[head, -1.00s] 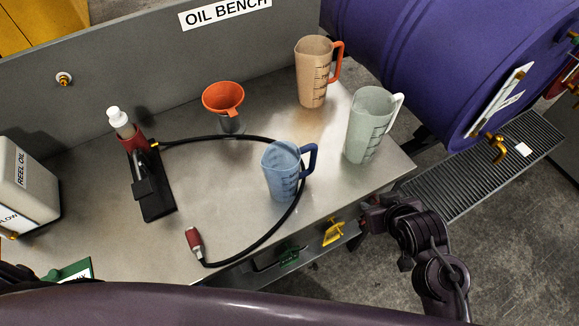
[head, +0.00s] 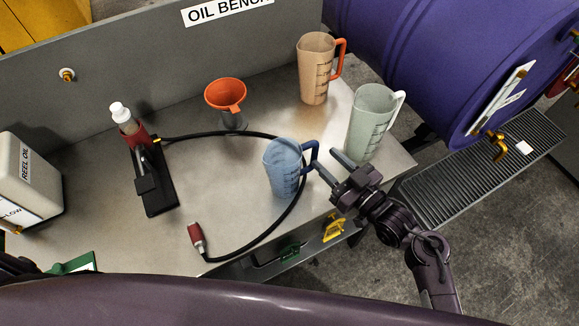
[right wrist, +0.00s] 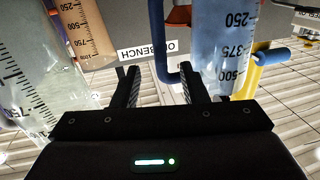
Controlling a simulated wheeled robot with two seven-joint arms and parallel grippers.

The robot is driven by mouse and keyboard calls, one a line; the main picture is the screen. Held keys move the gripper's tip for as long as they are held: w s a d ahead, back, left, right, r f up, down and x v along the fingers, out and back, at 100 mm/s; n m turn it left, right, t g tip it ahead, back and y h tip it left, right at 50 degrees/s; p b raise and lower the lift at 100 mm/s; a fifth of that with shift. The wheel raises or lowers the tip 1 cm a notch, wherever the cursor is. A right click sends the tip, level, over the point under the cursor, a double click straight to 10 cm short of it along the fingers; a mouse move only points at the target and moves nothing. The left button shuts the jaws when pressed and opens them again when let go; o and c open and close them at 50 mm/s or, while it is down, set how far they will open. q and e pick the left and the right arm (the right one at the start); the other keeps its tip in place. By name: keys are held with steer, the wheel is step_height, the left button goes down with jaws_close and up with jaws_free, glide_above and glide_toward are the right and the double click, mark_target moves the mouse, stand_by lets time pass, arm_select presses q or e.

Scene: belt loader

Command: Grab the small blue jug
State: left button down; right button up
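The small blue jug (head: 283,169) stands upright on the bench, with its dark blue handle (head: 312,154) on its right side. My right gripper (head: 327,161) is open and empty, its fingers close to the handle, just right of the jug. In the right wrist view the blue jug (right wrist: 222,45) is right of centre. Its handle (right wrist: 163,50) appears ahead, in the gap between the fingertips of the gripper (right wrist: 160,74); contact cannot be told. My left gripper is not in view.
A pale jug (head: 369,124) stands close behind the right gripper, and a tan jug (head: 316,70) farther back. A black hose (head: 262,236) loops around the blue jug. An orange funnel (head: 226,96) stands left of the jugs. A purple drum (head: 430,70) is at the right.

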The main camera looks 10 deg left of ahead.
mark_target(310, 145)
steer(key=p+x, duration=0.2)
steer(key=x, duration=0.4)
steer(key=shift+w+a, duration=0.2)
steer(key=shift+a, duration=0.05)
steer(key=shift+w+a+f, duration=0.15)
steer(key=shift+a+f, duration=0.05)
jaws_close()
